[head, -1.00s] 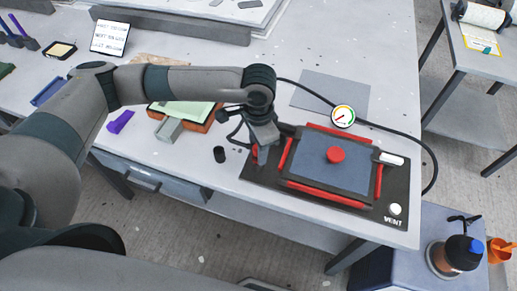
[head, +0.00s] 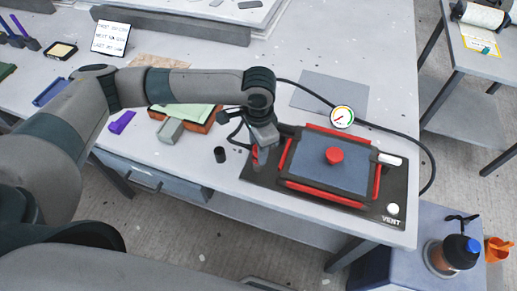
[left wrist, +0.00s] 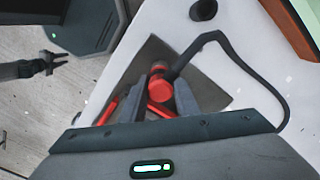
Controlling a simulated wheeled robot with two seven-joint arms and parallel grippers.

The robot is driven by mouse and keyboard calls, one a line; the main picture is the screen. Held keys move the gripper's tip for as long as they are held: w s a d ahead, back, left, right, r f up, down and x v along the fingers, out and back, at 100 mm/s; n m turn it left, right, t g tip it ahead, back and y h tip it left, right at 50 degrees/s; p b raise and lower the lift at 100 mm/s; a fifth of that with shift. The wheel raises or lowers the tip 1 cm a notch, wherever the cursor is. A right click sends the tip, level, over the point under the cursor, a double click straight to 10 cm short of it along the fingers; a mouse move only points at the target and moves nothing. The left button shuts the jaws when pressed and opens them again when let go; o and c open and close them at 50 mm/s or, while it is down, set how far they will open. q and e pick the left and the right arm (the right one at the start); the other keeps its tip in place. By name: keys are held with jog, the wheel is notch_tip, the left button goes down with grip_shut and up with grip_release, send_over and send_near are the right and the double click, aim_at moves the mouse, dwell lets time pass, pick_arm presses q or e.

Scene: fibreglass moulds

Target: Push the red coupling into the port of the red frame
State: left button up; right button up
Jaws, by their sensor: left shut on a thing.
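The red frame (head: 312,192) is made of red bars around a blue-grey panel with a red round knob (head: 334,155), on a dark board (head: 370,207). My left gripper (head: 257,158) points down just left of it. It is shut on the red coupling (left wrist: 160,90), which sits between the two fingers in the left wrist view with a dark hose leading off it. In the head view the gripper mostly hides the coupling. I cannot make out the port or whether the coupling touches it. What looks like my right gripper (left wrist: 58,62) is open, empty, over the floor.
A gauge (head: 341,116) stands behind the frame, with a black hose (head: 405,130) looping around to the right. A black cylinder (head: 220,154) stands left of the board. An orange-edged tray (head: 205,124) and a purple piece (head: 123,122) lie further left. The table's front edge is close.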

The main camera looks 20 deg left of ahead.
pick_arm(q)
jog(key=shift+f, duration=0.6)
dwell(0.4)
jog(key=o, duration=1.2)
jog(key=shift+c, duration=0.2)
jog(key=shift+r, duration=0.1)
notch_tip(320, 180, up, 17)
jog(key=b, duration=0.3)
